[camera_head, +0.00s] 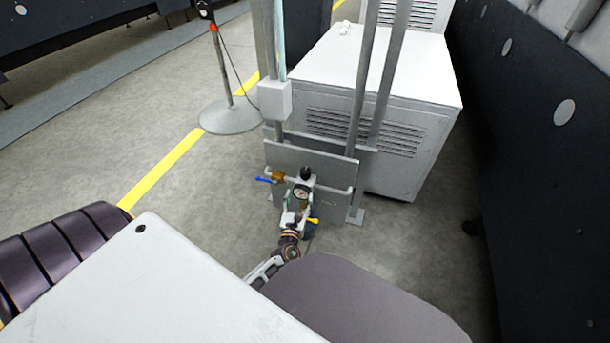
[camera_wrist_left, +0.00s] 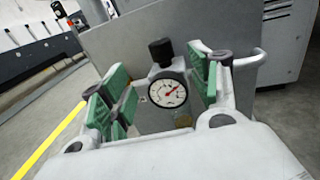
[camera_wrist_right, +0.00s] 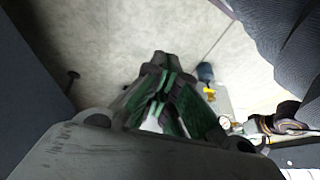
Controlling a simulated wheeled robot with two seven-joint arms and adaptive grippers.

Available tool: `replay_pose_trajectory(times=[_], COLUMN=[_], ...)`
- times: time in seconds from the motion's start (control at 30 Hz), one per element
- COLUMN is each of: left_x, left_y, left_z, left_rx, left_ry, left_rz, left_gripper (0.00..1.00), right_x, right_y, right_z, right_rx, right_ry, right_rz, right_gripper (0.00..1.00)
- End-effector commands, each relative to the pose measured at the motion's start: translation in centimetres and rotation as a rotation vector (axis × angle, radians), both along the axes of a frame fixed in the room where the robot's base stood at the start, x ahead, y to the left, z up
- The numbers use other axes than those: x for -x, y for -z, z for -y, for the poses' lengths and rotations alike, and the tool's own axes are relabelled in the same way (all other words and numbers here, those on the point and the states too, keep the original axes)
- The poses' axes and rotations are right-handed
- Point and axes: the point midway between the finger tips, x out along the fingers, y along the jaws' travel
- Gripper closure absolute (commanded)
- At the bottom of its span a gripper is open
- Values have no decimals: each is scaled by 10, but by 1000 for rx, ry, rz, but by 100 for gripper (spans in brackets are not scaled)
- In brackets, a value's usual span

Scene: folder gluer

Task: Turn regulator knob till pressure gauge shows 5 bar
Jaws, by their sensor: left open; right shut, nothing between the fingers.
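The regulator's black knob (camera_wrist_left: 161,52) stands upright directly above the round white pressure gauge (camera_wrist_left: 168,90) in the left wrist view. The needle seems to point up and right; the scale numbers are too small to read. In the head view the knob (camera_head: 306,172) and gauge (camera_head: 301,193) show in front of a grey panel. My left gripper (camera_wrist_left: 158,66) is open, its green-padded fingers on either side of the knob and gauge, with no clear contact. It also shows in the head view (camera_head: 294,212). My right gripper (camera_wrist_right: 161,65) is shut and empty, apart from the regulator.
A brass valve with a blue handle (camera_head: 265,180) sits left of the regulator, and a yellow handle (camera_head: 313,221) lower right. Two posts carry the grey panel (camera_head: 330,172). A white cabinet (camera_head: 405,135) stands behind. Open floor (camera_head: 195,215) lies to the left.

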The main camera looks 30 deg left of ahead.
Motion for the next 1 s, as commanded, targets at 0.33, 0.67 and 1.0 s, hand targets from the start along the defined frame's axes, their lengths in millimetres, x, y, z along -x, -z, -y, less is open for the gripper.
replay_pose_trajectory(times=[0.33,0.67,1.0], left_x=[-29,-59,-89], left_y=[1,1,0], left_z=[-12,-24,-36], left_rx=[1,1,0], left_ry=[-1,0,-1], left_rz=[1,1,2], left_gripper=[38,38,38], right_x=[-1,-4,-7], right_y=[14,31,48], right_z=[-4,-8,-13], right_rx=[-22,-48,-76], right_ry=[5,15,26], right_rz=[16,45,73], right_gripper=[100,100,100])
